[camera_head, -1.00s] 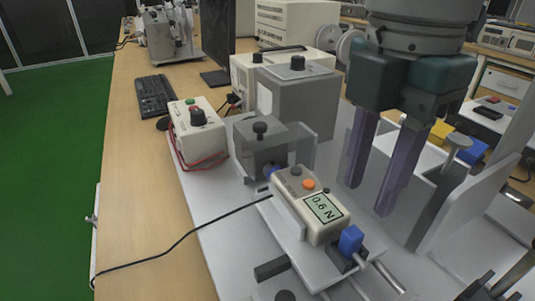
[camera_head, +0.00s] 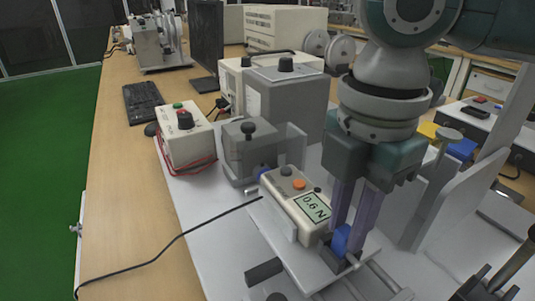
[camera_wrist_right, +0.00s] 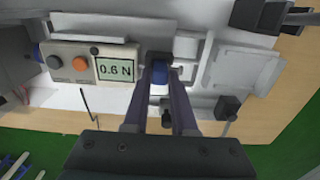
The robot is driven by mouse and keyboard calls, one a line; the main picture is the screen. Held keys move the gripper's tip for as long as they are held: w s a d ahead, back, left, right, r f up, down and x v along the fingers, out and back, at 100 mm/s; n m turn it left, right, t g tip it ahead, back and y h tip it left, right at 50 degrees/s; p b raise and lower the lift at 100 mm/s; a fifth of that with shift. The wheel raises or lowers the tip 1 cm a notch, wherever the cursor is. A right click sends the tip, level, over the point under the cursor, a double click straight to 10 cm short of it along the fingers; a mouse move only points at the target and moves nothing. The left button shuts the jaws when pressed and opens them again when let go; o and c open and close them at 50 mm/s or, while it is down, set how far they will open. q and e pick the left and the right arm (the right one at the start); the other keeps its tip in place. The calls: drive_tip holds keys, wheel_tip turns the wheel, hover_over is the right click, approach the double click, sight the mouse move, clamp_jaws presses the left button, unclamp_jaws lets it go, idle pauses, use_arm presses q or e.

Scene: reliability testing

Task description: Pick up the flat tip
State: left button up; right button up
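A cream force gauge (camera_head: 290,199) with an orange button and a display reading 0.6 N lies on a pale fixture. A small blue piece (camera_head: 341,240) sits at its front end, by a metal rod; it may be the flat tip, but its shape is mostly hidden. My right gripper (camera_head: 346,238) points down with its purple fingers around the blue piece. In the right wrist view the blue piece (camera_wrist_right: 158,75) shows between the fingertips (camera_wrist_right: 159,72), close to both; firm contact cannot be made out. My left gripper is not in view.
Upright grey plates (camera_head: 480,190) rise to the right. A black cable runs left across the table, where the wood is mostly bare.

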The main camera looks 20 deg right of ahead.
clamp_jaws()
